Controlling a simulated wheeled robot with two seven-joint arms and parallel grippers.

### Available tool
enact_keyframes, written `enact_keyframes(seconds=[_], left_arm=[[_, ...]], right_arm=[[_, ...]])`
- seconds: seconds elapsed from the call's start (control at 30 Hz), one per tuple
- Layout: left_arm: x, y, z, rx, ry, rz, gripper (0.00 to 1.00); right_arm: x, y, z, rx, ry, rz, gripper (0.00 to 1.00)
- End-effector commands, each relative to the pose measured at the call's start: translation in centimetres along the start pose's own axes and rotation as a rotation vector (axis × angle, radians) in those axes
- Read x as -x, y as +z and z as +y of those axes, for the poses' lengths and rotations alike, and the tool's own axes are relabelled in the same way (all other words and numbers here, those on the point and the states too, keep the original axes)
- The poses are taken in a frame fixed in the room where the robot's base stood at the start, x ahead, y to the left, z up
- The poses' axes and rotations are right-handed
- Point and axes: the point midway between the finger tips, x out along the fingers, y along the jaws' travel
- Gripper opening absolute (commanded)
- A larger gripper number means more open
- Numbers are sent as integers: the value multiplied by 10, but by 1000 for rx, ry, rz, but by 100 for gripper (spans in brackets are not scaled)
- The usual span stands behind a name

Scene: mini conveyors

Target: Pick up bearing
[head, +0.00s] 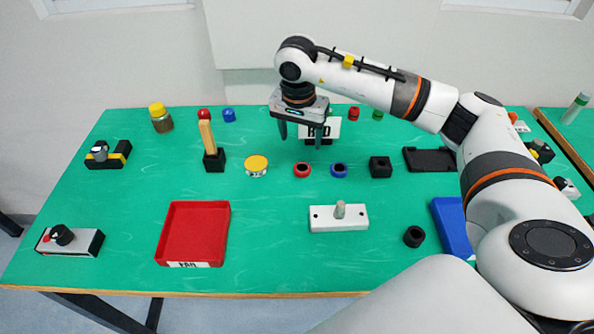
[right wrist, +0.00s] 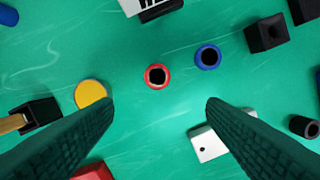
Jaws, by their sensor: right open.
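Several ring-shaped parts could be the bearing; I cannot tell which one is meant. A red ring (head: 302,170) and a blue ring (head: 339,170) stand side by side in the middle of the green table, and a black ring (head: 413,236) is at the front right. In the right wrist view the red ring (right wrist: 157,76) is ahead of and between the fingertips, with the blue ring (right wrist: 208,57) to its right. My right gripper (head: 301,135) is open and empty, pointing down above the table, apart from the rings. My left gripper is not in view.
A yellow-topped round part (head: 256,165) stands left of the red ring, and a black block with a hole (head: 380,167) right of the blue ring. A white plate with a peg (head: 338,217) and a red tray (head: 194,205) are in front. A sign stands behind.

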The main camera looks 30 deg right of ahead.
Motion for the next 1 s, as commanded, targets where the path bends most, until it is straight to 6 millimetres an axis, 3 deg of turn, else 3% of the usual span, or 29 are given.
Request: enact_keyframes(seconds=[0.07, 0.4, 0.67, 0.83, 1.0], left_arm=[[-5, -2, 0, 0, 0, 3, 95], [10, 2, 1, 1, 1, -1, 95], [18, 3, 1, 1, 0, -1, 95], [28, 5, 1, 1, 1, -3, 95], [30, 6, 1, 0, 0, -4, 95]], right_arm=[[-10, 0, 0, -1, -3, 0, 66], [-62, 0, -1, -1, -4, 3, 66], [-82, 2, 0, -1, -3, 3, 66], [-109, 7, 1, -1, -4, 3, 66], [-124, 7, 1, -1, -1, 1, 66]])
